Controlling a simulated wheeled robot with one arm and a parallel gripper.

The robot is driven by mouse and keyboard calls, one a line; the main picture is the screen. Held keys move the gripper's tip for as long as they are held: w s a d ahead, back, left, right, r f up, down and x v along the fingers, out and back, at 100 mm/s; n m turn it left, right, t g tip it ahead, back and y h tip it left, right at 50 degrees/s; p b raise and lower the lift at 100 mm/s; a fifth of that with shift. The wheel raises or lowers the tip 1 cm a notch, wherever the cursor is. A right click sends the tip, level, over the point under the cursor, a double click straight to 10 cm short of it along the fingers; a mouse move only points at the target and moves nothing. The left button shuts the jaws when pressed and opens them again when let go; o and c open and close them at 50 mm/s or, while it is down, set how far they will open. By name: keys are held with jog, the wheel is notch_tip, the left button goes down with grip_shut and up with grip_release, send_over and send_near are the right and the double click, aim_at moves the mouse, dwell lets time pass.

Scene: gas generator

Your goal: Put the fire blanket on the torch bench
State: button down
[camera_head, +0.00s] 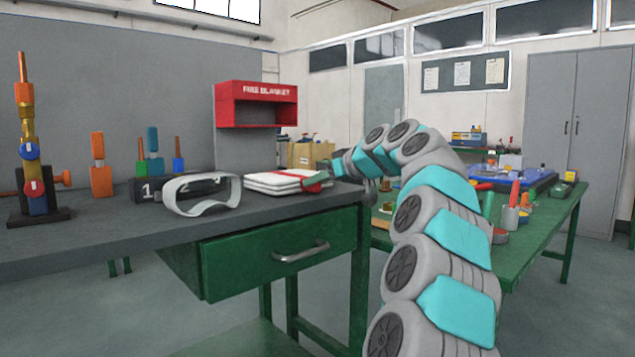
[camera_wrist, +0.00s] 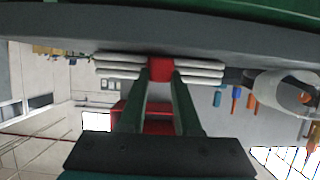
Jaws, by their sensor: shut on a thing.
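The fire blanket (camera_head: 283,182) is a white folded stack with a red tab, lying at the right end of the grey-topped torch bench (camera_head: 330,194). In the wrist view, which is upside down, the blanket (camera_wrist: 117,68) shows as white layers against the bench top (camera_wrist: 100,33). My gripper (camera_wrist: 160,82) has its two green fingers shut on the red tab (camera_wrist: 160,67). In the head view my gripper (camera_head: 326,178) reaches in from the right at the tab. I cannot tell whether the blanket fully rests on the bench or is slightly raised.
White goggles (camera_head: 203,194) lie left of the blanket. A brass torch stand (camera_head: 30,140) and coloured handles (camera_head: 100,165) stand further left. The red fire blanket box (camera_head: 256,104) stands behind, open and empty. A green drawer (camera_head: 280,252) is below. A second green table (camera_head: 545,215) is at right.

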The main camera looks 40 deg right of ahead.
jog(key=shift+f, duration=0.1)
jog(key=c, duration=0.6)
grip_release()
jog(key=shift+s+r, duration=0.1)
jog(key=shift+r, duration=0.1)
jog(key=v, duration=1.1)
jog(key=shift+s+r, duration=0.15)
jog(key=shift+s, duration=0.2)
